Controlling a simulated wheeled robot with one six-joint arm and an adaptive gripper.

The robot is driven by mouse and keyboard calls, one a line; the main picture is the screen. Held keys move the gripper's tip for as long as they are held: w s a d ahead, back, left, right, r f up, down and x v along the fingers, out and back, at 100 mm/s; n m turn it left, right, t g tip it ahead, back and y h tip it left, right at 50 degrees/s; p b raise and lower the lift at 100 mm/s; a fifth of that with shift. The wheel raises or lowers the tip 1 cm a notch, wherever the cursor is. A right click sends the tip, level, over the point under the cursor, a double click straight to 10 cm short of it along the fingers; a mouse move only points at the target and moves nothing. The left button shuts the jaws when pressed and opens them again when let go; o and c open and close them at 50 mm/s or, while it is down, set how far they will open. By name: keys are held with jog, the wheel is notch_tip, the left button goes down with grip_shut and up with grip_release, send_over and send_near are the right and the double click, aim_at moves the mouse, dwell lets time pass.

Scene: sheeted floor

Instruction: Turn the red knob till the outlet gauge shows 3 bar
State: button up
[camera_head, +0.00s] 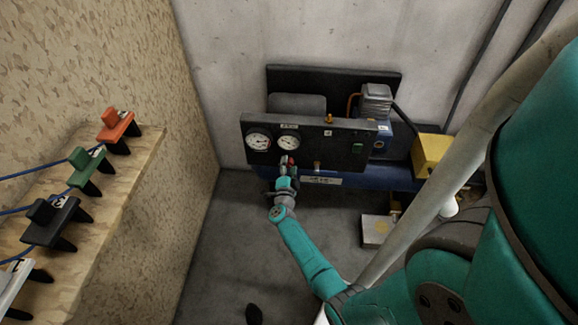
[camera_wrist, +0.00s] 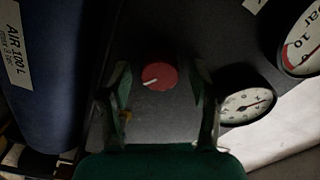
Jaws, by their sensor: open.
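The red knob (camera_wrist: 159,76) is on the dark panel, with a white line on its face pointing left and slightly down in the wrist view. My gripper (camera_wrist: 160,70) is open, one finger on each side of the knob, with visible gaps. In the head view my gripper (camera_head: 286,172) is at the red knob (camera_head: 291,161), below two gauges, the left one (camera_head: 258,141) and the right one (camera_head: 288,142). The wrist view shows a smaller-looking gauge (camera_wrist: 247,104), partly behind a finger, and a cut-off gauge (camera_wrist: 301,42). I cannot read which is the outlet gauge or its value.
A blue tank (camera_wrist: 40,70) labelled AIR 100 L lies below the panel (camera_head: 335,135). A yellow box (camera_head: 431,154) is to the right. A wooden shelf (camera_head: 120,180) at left holds several coloured clamp-like items. The floor between is mostly clear.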

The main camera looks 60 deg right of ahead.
jog(key=v, duration=1.1)
jog(key=shift+s+a, duration=0.15)
jog(key=shift+a, duration=0.15)
jog(key=shift+f, duration=0.1)
jog(key=s+a+r+n+t+y, duration=0.45)
jog(key=s+a+n, duration=0.2)
jog(key=a, duration=0.45)
jog(key=s+a+r+n+t+y, duration=0.45)
jog(key=s+a+n, duration=0.2)
jog(key=a, duration=0.45)
jog(key=s+a+r+n+g+y, duration=0.1)
jog(key=s+a+r+n+y, duration=0.6)
jog(key=s+a+r+n, duration=0.5)
notch_tip(320, 180, up, 2)
jog(key=shift+s+r+n+y, duration=0.1)
jog(key=shift+s+n+y, duration=0.2)
jog(key=shift+s, duration=0.15)
jog(key=shift+w, duration=0.1)
